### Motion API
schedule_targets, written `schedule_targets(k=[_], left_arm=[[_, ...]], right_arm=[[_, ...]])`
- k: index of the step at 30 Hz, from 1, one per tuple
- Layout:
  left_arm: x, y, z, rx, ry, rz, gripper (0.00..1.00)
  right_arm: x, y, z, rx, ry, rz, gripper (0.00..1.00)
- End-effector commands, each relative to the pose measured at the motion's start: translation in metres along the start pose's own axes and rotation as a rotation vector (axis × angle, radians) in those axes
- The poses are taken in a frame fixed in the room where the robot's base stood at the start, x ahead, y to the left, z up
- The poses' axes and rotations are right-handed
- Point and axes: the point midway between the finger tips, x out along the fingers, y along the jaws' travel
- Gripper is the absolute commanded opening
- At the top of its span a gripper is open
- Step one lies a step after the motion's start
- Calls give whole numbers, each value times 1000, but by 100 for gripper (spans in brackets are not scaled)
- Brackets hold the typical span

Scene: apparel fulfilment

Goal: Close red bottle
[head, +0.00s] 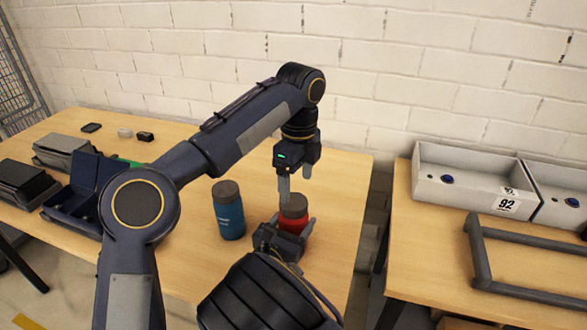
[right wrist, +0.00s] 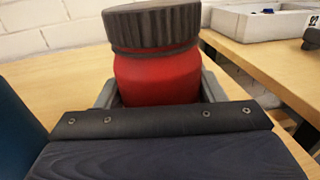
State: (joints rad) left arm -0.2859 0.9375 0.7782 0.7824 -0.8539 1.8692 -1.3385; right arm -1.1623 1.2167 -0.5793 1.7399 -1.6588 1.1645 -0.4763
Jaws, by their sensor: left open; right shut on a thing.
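The red bottle (head: 294,222) stands upright near the right end of the left table. Its dark ribbed cap (right wrist: 152,25) sits on top; how tightly it is fastened cannot be told. My right gripper (head: 289,230) is low at the bottle, with a finger on either side of the red body (right wrist: 155,78). It is shut on the bottle below the cap. My left gripper (head: 294,184) points down just above the cap. Its fingers are apart and hold nothing.
A blue bottle (head: 229,210) with a dark cap stands just left of the red bottle. Dark boxes (head: 25,184) and small items lie at the table's left. A gap separates the right table, which bears grey bins (head: 466,186) and a dark frame (head: 480,255).

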Motion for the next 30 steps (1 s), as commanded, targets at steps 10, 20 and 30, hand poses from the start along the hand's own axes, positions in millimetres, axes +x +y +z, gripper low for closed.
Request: schedule_targets(k=[10, 20, 30], left_arm=[[-9, 1, 1, -941, 4, -6, 77], [-20, 3, 4, -1788, 25, -12, 77], [-25, 3, 6, -2175, 42, -8, 77]], right_arm=[[0, 0, 0, 0, 0, 0, 0], [0, 0, 0, 1, 0, 0, 0], [0, 0, 0, 1, 0, 0, 0]])
